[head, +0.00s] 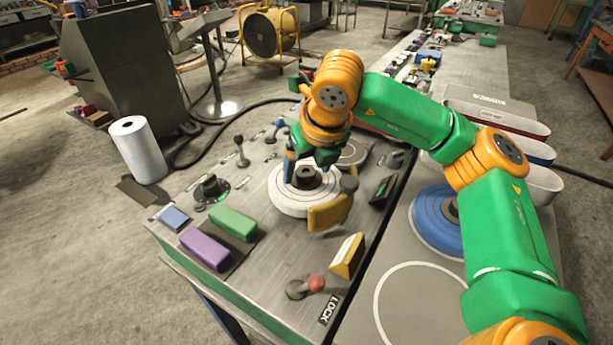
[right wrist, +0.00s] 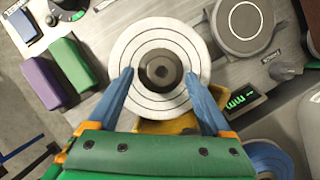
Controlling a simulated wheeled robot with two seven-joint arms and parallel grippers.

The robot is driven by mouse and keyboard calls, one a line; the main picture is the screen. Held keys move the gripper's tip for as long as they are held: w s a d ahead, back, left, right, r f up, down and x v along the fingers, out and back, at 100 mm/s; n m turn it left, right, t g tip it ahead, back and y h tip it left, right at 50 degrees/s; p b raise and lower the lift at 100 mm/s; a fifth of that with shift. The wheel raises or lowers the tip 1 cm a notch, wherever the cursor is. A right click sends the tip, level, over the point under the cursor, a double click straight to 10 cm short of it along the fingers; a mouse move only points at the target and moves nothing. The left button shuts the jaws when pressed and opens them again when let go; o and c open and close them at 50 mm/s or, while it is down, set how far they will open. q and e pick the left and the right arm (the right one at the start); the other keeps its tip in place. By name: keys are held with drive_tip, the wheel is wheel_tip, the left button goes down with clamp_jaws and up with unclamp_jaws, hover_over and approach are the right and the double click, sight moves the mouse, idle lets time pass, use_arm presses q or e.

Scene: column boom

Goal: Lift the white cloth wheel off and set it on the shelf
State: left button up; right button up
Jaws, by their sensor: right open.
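The white cloth wheel (head: 290,201) lies flat on the machine's metal top, around a dark round hub (head: 306,175). My right gripper (head: 306,166) is over the wheel, pointing down. Its blue fingers are open in the right wrist view (right wrist: 159,74), one on each side of the wheel's near half. I cannot tell whether they touch it. The grey shelf-like surface (head: 365,325) at the right carries a printed empty circle and a blue wheel (head: 432,224). My left gripper is not in view.
A yellow guard (head: 329,213) stands close at the wheel's near side. A red-knobbed lever (head: 315,284) and a yellow block (head: 347,256) are nearer. Purple (head: 206,250) and green (head: 234,223) blocks lie left.

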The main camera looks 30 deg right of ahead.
drive_tip(key=shift+w+d+f, duration=0.2)
drive_tip(key=shift+w+f, duration=0.25)
drive_tip(key=shift+w, duration=0.05)
drive_tip(key=shift+s+a+r, duration=0.15)
drive_tip(key=shift+s+a, duration=0.05)
drive_tip(key=c, duration=1.2)
clamp_jaws()
drive_tip(key=shift+w+d, duration=0.1)
drive_tip(key=shift+r, duration=0.1)
